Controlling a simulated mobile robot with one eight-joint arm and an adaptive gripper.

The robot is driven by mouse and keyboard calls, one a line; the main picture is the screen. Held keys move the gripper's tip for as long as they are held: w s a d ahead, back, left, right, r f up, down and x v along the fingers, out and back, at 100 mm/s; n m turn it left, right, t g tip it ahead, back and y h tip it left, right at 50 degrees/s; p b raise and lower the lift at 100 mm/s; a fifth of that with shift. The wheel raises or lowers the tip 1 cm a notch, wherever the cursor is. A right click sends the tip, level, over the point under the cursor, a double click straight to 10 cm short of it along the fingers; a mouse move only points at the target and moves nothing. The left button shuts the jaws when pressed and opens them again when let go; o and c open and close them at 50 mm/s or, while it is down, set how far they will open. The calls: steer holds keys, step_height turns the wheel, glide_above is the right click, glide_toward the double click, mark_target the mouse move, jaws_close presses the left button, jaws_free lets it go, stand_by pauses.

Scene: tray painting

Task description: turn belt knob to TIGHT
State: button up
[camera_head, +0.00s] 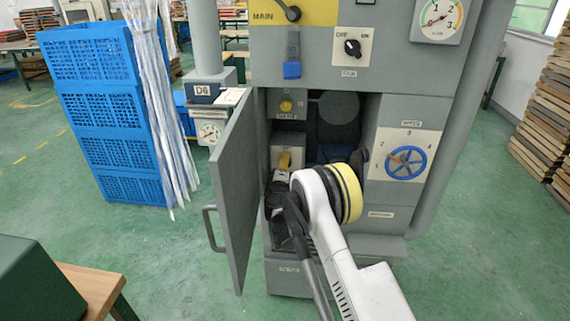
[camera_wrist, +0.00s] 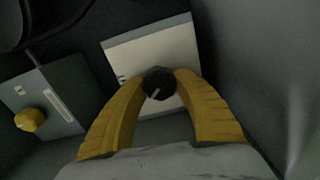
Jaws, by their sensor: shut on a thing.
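A round black knob (camera_wrist: 158,82) with a short white pointer mark sits on a pale plate (camera_wrist: 150,52) in the wrist view. The plate's small lettering is too blurred to read. My gripper (camera_wrist: 160,84) has its two yellow fingers shut on the knob, one on each side. The pointer mark lies toward the lower left of the knob in the wrist view.
The grey cabinet door (camera_head: 235,190) stands open left of my arm. A yellow knob (camera_head: 286,106) sits above my gripper in the cabinet. A blue handwheel (camera_head: 405,163) is on the panel at right. Blue crates (camera_head: 100,110) stand at left.

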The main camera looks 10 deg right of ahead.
steer(key=m, duration=0.3)
steer(key=shift+r+m, duration=0.1)
steer(key=shift+m, duration=2.1)
steer(key=o, duration=1.2)
steer(key=shift+c, duration=0.2)
steer(key=v, duration=1.2)
steer(key=shift+r, duration=0.1)
